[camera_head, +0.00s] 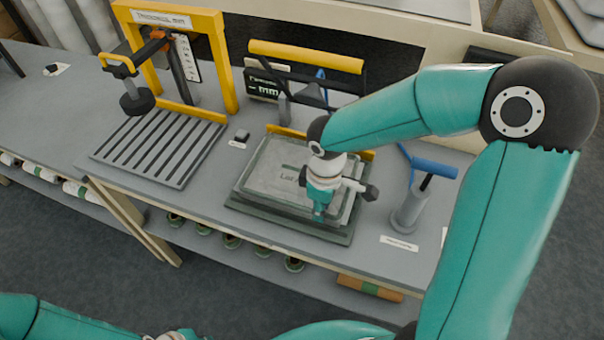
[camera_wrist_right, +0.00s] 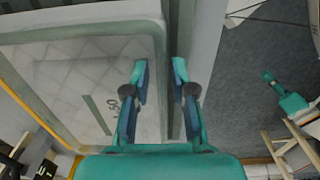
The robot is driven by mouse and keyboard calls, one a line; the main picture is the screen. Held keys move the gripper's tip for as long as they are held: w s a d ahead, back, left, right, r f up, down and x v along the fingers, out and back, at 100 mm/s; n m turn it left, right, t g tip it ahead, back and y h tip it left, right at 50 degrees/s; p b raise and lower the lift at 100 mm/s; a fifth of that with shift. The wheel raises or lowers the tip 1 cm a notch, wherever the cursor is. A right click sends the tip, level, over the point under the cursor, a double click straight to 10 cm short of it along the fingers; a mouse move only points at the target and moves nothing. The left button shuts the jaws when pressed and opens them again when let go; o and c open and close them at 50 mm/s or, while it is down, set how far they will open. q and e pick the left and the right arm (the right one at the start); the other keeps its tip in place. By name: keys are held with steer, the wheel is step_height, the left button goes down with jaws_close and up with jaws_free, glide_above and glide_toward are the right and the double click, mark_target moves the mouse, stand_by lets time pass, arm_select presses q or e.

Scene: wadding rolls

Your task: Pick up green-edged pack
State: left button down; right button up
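A flat, pale grey quilted pack (camera_head: 262,172) with rounded edges lies on a dark grey-green base (camera_head: 246,210) on the bench. It carries a green stripe and some print, and it fills the left of the right wrist view (camera_wrist_right: 60,75). My right gripper (camera_head: 319,214) points down over the pack's front part and hides some of its label. In the right wrist view its two fingers (camera_wrist_right: 160,70) are apart, above the front border, with nothing seen held. A small teal part at the right of that view seems to be my left gripper (camera_wrist_right: 279,88); its fingers are too small to read.
A yellow-framed press (camera_head: 222,65) with a slatted plate (camera_head: 160,148) stands at left. A yellow-barred device (camera_head: 305,57) stands behind the pack. A grey cylinder with a blue handle (camera_head: 409,212) stands right. Several rolls (camera_head: 232,241) lie on the lower shelf.

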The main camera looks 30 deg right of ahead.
steer(key=shift+f, duration=0.35)
steer(key=shift+c, duration=0.5)
jaws_close()
steer(key=shift+r, duration=0.1)
